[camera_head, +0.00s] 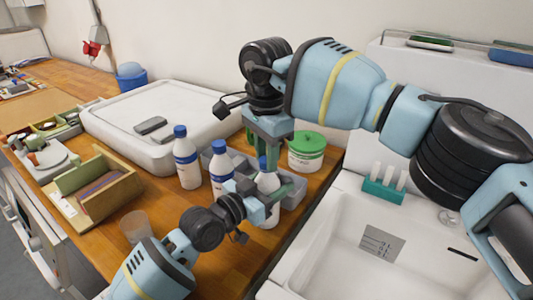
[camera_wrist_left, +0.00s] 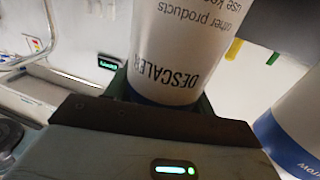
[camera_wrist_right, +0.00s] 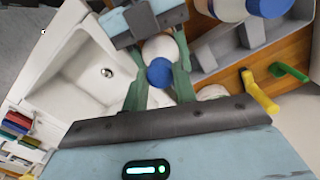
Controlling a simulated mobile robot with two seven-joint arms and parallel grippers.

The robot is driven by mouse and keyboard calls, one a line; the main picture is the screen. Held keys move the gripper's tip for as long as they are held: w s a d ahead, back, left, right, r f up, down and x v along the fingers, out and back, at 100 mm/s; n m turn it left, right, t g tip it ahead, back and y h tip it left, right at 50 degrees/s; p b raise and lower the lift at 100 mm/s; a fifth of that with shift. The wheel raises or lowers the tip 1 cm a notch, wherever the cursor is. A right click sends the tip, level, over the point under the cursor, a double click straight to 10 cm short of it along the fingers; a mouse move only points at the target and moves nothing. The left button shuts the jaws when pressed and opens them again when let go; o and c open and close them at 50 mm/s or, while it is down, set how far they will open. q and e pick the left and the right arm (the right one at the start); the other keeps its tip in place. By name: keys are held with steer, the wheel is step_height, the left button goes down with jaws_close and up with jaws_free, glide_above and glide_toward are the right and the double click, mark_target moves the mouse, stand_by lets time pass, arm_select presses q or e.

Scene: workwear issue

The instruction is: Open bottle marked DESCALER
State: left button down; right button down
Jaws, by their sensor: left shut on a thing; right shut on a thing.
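The bottle marked DESCALER (camera_wrist_left: 172,45) is white with a blue band and fills the middle of the left wrist view. In the head view the bottle (camera_head: 269,184) is partly hidden by my grippers. My left gripper (camera_head: 258,203) is shut on its body from the side. My right gripper (camera_head: 268,160) points down from above, its green fingers on either side of the blue cap (camera_wrist_right: 160,72) and shut on it. The cap sits over the bottle in the right wrist view. Whether it has turned cannot be told.
Two similar white bottles with blue caps (camera_head: 187,160) (camera_head: 221,168) stand to the left, near a grey caddy (camera_head: 293,194). A white tub with a green lid (camera_head: 306,152) is behind. A sink (camera_head: 350,245) lies to the right. A clear cup (camera_head: 135,226) stands near my left arm.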

steer(key=shift+r, duration=0.15)
steer(key=shift+r, duration=0.75)
steer(key=shift+r, duration=0.25)
steer(key=shift+r, duration=2)
arm_select(q)
steer(key=shift+c, duration=2.2)
jaws_free()
steer(key=shift+a, duration=0.1)
arm_select(e)
steer(key=shift+w+f+b, duration=0.1)
steer(key=shift+f+b, duration=0.2)
steer(key=shift+f, duration=0.5)
arm_select(q)
steer(key=v, duration=1.2)
arm_select(e)
steer(key=shift+f, duration=0.15)
